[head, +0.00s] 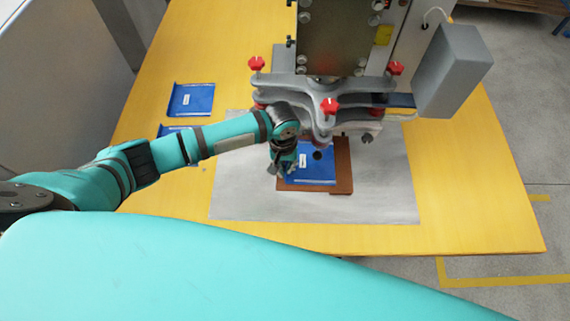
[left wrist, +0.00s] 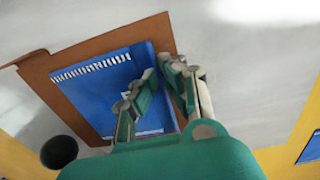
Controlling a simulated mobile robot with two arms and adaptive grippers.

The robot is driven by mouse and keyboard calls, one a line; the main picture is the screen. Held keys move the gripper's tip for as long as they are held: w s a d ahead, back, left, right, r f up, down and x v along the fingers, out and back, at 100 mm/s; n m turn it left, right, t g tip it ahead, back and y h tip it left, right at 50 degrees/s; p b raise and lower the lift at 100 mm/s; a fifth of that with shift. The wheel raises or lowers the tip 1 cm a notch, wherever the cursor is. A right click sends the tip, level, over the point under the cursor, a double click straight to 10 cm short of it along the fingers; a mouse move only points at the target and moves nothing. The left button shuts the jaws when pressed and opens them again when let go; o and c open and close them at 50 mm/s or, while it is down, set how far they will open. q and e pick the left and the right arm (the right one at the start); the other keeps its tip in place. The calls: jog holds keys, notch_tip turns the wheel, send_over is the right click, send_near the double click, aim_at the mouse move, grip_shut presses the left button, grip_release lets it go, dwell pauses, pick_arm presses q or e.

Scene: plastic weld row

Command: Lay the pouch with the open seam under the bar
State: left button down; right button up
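A blue pouch with a white label (head: 315,166) lies on a brown plate (head: 342,180) below the front of the press. In the left wrist view the pouch (left wrist: 90,90) lies flat on the brown plate (left wrist: 50,66), with a white striped strip along its far edge. My left gripper (head: 282,172) is low over the pouch's left edge in the head view. In the left wrist view its fingers (left wrist: 160,68) stand a little apart with blue showing between them; nothing is clearly held. The bar under the press (head: 325,100) is hidden. My right gripper is not in view.
Two more blue pouches, one flat (head: 191,99) and one partly behind my left arm (head: 170,130), lie on the yellow table (head: 480,200). A grey box (head: 452,70) sticks out right of the press. The grey mat (head: 385,200) is clear at right.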

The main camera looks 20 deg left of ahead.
pick_arm(q)
jog(key=shift+p, duration=0.5)
dwell(0.6)
jog(key=c, duration=1.4)
grip_release()
jog(key=shift+r+p, duration=1.65)
jog(key=shift+p, duration=0.65)
jog(key=s+p, duration=0.2)
jog(key=p, duration=0.1)
jog(key=s+d+r+p, duration=0.1)
jog(key=s, duration=0.1)
jog(key=shift+s+d, duration=0.1)
jog(key=s+p, duration=0.1)
jog(key=s+d+p, duration=0.1)
jog(key=s+p, duration=0.1)
jog(key=shift+s+r, duration=0.15)
jog(key=shift+s, duration=0.15)
